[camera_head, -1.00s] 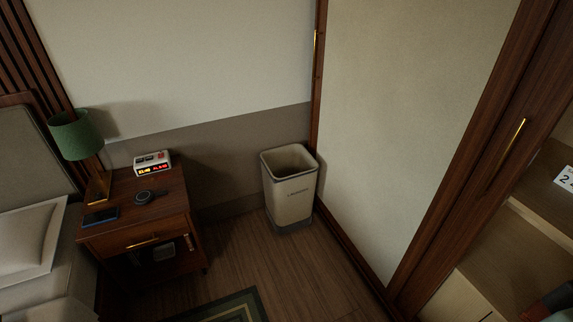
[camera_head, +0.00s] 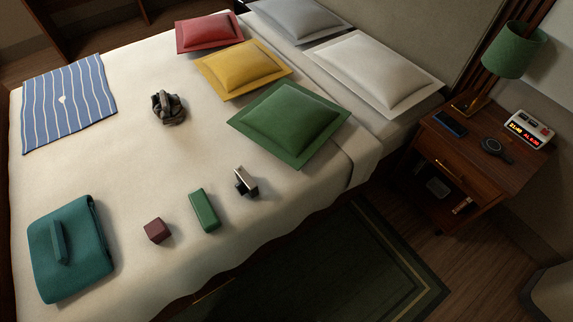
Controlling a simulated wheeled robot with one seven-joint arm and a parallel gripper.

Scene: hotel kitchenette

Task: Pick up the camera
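No object can be clearly made out as the camera. A small black and silver object (camera_head: 246,182) stands near the front edge of the bed, right of a green block; it may be the camera, but it is too small to tell. A dark grey, lumpy object (camera_head: 169,109) lies farther back on the bed, and its kind is unclear. My gripper is not in view.
The bed (camera_head: 130,185) also holds a green block (camera_head: 204,211), a maroon block (camera_head: 158,230), a folded teal cloth (camera_head: 85,262), a striped cloth (camera_head: 60,110) and several pillows. The nightstand (camera_head: 468,178) bears a lamp (camera_head: 514,50), phone (camera_head: 450,123) and clock (camera_head: 530,129). A rug (camera_head: 350,265) covers the floor.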

